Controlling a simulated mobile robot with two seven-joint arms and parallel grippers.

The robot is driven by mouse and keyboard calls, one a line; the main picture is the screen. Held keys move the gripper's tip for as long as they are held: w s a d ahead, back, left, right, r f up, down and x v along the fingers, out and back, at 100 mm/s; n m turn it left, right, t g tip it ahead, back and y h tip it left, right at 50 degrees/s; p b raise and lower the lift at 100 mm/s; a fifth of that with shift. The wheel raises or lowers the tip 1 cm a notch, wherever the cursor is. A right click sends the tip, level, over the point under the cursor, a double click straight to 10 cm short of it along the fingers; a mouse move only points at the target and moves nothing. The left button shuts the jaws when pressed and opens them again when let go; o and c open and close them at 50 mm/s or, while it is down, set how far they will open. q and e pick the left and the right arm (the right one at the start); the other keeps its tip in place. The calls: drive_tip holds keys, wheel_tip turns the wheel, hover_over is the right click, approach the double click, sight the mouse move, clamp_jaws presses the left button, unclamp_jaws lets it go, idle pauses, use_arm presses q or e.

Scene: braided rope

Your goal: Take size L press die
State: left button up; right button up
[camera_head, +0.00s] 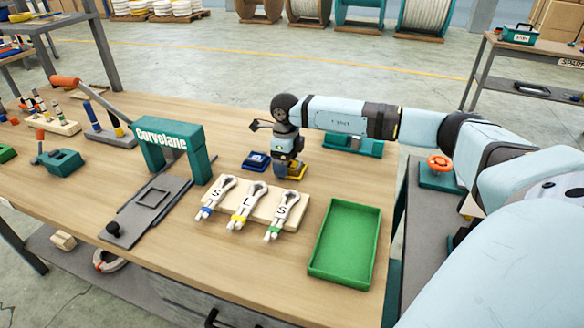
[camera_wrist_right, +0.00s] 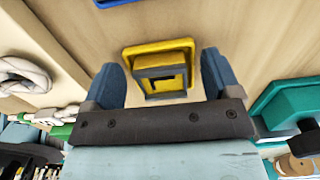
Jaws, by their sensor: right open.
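The yellow press die (camera_head: 297,173) sits on the wooden table, partly hidden under my right gripper (camera_head: 287,165). In the right wrist view the yellow die (camera_wrist_right: 160,72) has a dark plate with a letter that looks like an L. My right gripper's open fingers (camera_wrist_right: 163,82) stand on either side of it, with gaps showing. A blue press die (camera_head: 256,161) lies just left of it; its edge shows at the top of the right wrist view (camera_wrist_right: 115,2). My left gripper is in neither view.
The teal Corvelane press (camera_head: 172,150) with a grey slide stands to the left. In front, a wooden board (camera_head: 262,208) holds white rope pieces marked S, L, S. A green tray (camera_head: 345,240) lies at the front right. Teal fixtures (camera_head: 354,145) stand near the right edge.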

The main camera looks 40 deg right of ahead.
drive_tip(key=c, duration=1.2)
drive_tip(key=shift+o, duration=0.2)
drive_tip(key=shift+r, duration=0.1)
